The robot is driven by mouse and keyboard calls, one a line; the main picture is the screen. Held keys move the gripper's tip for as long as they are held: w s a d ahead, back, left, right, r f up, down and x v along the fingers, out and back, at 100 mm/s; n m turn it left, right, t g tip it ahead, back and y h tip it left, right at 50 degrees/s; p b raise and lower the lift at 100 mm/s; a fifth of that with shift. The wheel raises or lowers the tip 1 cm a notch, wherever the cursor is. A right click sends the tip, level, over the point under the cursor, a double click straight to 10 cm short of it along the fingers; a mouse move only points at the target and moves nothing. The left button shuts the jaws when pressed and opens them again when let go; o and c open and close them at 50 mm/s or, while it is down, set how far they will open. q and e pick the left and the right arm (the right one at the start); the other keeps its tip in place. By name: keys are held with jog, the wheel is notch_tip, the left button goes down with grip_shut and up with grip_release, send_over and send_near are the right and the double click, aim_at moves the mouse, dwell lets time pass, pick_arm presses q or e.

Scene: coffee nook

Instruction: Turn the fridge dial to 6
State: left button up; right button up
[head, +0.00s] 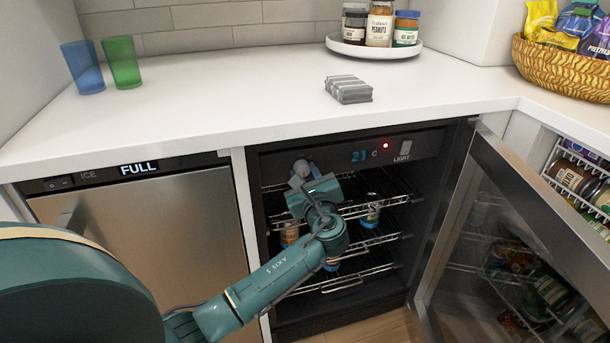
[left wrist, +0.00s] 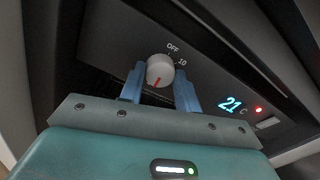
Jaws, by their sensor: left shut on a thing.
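The fridge dial (left wrist: 160,70) is a round pale grey knob on the dark panel inside the open fridge. In the left wrist view its red mark points down and slightly left. "OFF" is printed above it and "10" to its upper right; other numbers are hidden or unreadable. My left gripper (left wrist: 160,86) has its two blue fingers on either side of the dial, shut on it. In the head view my left gripper (head: 304,171) reaches the panel's left part and mostly covers the dial. My right gripper is not in view.
The panel display (head: 363,156) reads 21 C, beside a red light and a light switch (head: 405,147). Wire shelves (head: 345,272) with a few jars lie below. The glass fridge door (head: 520,235) stands open at right. The counter edge (head: 300,135) overhangs the panel.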

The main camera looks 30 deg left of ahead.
pick_arm(q)
jog(key=n, duration=0.3)
jog(key=shift+f+n, duration=0.15)
jog(key=shift+n, duration=0.25)
jog(key=shift+n+b, duration=0.5)
jog(key=shift+n, duration=0.3)
jog(key=shift+n+b, duration=0.45)
jog(key=shift+n, duration=0.95)
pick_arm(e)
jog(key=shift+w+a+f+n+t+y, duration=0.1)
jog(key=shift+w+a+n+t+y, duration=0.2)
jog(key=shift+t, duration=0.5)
pick_arm(q)
jog(key=o, duration=1)
jog(key=shift+c, duration=0.2)
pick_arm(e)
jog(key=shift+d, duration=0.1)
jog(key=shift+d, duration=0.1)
